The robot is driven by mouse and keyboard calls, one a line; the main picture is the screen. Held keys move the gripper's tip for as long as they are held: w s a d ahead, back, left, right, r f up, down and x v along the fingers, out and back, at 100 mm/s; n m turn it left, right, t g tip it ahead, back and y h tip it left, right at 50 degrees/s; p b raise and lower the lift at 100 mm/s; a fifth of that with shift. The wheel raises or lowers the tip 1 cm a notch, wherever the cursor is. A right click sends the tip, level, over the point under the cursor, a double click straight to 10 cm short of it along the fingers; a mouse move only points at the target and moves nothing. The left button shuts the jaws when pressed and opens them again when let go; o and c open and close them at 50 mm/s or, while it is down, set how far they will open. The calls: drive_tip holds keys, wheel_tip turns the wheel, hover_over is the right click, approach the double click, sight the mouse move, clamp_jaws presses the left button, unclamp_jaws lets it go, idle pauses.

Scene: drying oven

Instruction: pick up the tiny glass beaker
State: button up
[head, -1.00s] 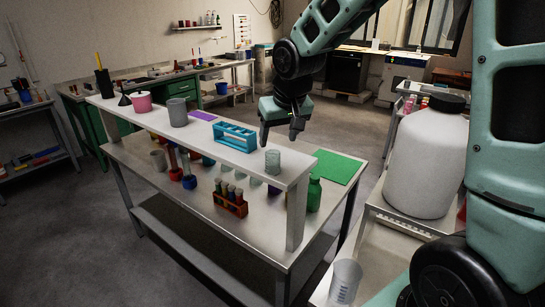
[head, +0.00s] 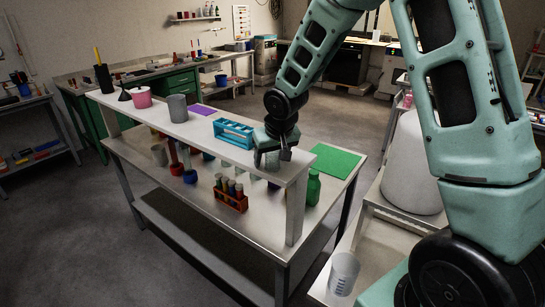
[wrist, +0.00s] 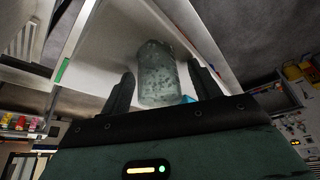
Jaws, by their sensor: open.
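A small greenish, speckled glass beaker (wrist: 160,78) stands on the raised white shelf (head: 190,131), near its right end. In the wrist view it sits between the two dark fingers, with a gap on each side. My gripper (head: 271,158) is open and is down at the shelf end, around the beaker. In the head view the gripper largely hides the beaker. I cannot tell how far down its sides the fingertips reach.
A blue rack (head: 234,133) stands on the shelf just left of my gripper. Further left are a grey cup (head: 177,108) and a pink pot (head: 142,97). Below are a red tube rack (head: 230,196), a green bottle (head: 313,187) and a green mat (head: 335,160).

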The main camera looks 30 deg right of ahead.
drive_tip(key=c, duration=1.1)
